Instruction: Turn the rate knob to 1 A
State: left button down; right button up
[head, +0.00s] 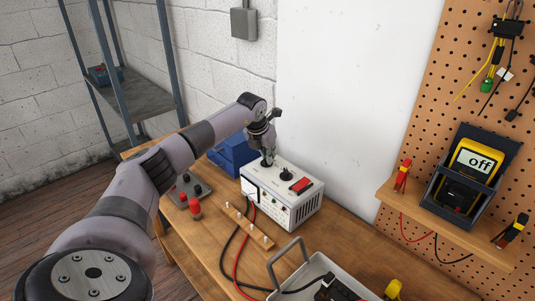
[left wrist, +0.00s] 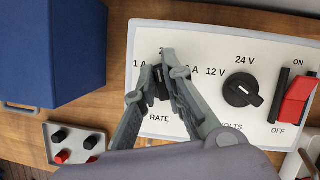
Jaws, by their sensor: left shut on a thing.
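The rate knob (left wrist: 161,88) is a dark knob on the white top panel of a charger box (head: 306,212), with "RATE" printed below it. A "1 A" mark is at its left and another "A" mark at its right; the mark above is partly covered. My left gripper (head: 267,160) is over the panel, and in the left wrist view its fingers (left wrist: 163,82) are shut on the rate knob from both sides. The fingers hide most of the knob, so I cannot tell where it points. My right gripper is not in view.
Beside it are the volts knob (left wrist: 241,90), between 12 V and 24 V marks, and a red ON/OFF switch (left wrist: 296,98). A blue box (head: 233,152), a small terminal box (head: 188,190) and a grey tray (head: 314,266) are nearby. A multimeter (head: 477,162) reads "off".

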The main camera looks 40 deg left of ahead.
pick_arm(q)
jog(key=n+y, duration=0.1)
jog(key=n, duration=0.2)
jog(key=shift+n, duration=0.4)
jog(key=shift+a+n+g+y+b, duration=0.1)
jog(key=shift+n+g+y+b, duration=0.3)
jog(key=shift+n, duration=0.75)
jog(key=shift+n+g+y+b, duration=0.3)
jog(key=shift+n+y, duration=0.2)
jog(key=shift+n, duration=0.65)
jog(key=c, duration=1.7)
grip_release()
jog(key=shift+s, duration=0.1)
jog(key=v, duration=1.2)
